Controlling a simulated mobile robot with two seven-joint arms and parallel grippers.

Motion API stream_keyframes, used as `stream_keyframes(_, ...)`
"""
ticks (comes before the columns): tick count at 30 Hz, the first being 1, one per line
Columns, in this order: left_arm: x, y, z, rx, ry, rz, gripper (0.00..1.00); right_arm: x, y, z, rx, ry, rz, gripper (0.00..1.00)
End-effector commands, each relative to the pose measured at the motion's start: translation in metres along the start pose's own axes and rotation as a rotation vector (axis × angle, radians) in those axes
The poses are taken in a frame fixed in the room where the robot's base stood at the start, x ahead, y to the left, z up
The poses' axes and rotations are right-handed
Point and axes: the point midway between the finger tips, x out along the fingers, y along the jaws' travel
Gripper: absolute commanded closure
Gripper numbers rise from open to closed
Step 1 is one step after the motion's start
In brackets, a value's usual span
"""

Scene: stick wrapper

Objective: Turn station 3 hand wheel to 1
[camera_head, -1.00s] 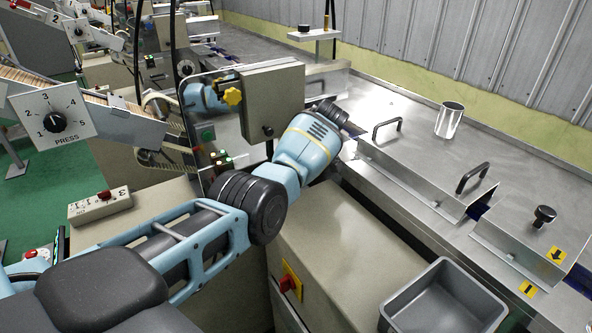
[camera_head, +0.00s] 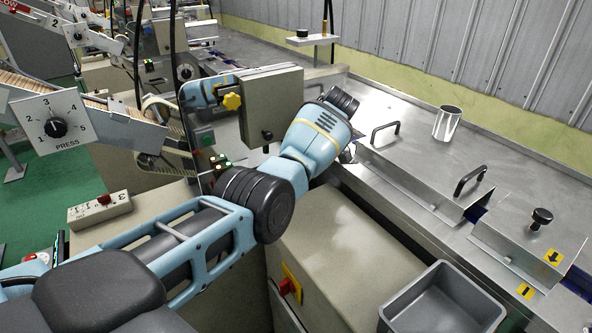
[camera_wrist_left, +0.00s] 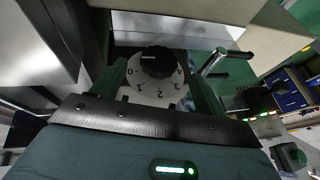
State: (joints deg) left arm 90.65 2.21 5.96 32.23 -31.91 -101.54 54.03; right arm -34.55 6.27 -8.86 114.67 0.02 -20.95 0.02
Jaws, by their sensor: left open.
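In the left wrist view a round black knob (camera_wrist_left: 157,62) sits on a pale dial plate (camera_wrist_left: 155,95) marked 0 to 4. A white line on the knob points left, roughly toward the 0 side. My left gripper (camera_wrist_left: 159,80) is open, its two dark green fingers on either side of the dial; I cannot tell whether they touch it. My right gripper is not in view. A control box (camera_head: 100,209) on the left carries the number 3.
A PRESS dial (camera_head: 54,127) stands at the left. A grey bin (camera_head: 440,302), steel covers with handles (camera_head: 470,179) and a metal cup (camera_head: 447,123) lie to the right. A metal rod (camera_wrist_left: 213,62) stands beside the right finger.

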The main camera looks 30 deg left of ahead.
Motion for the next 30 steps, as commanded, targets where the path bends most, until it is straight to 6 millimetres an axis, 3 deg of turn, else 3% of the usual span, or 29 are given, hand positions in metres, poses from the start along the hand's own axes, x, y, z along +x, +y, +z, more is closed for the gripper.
stream_keyframes(3, -0.016, 0.0, 0.0, 0.001, 0.0, 0.0, 0.27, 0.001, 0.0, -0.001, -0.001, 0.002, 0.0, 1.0)
stream_keyframes(9, -0.029, 0.0, 0.001, 0.001, -0.001, -0.002, 0.27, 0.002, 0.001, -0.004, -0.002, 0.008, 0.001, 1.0)
stream_keyframes(30, -0.029, 0.0, 0.0, 0.0, -0.001, -0.002, 0.27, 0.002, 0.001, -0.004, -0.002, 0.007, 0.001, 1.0)
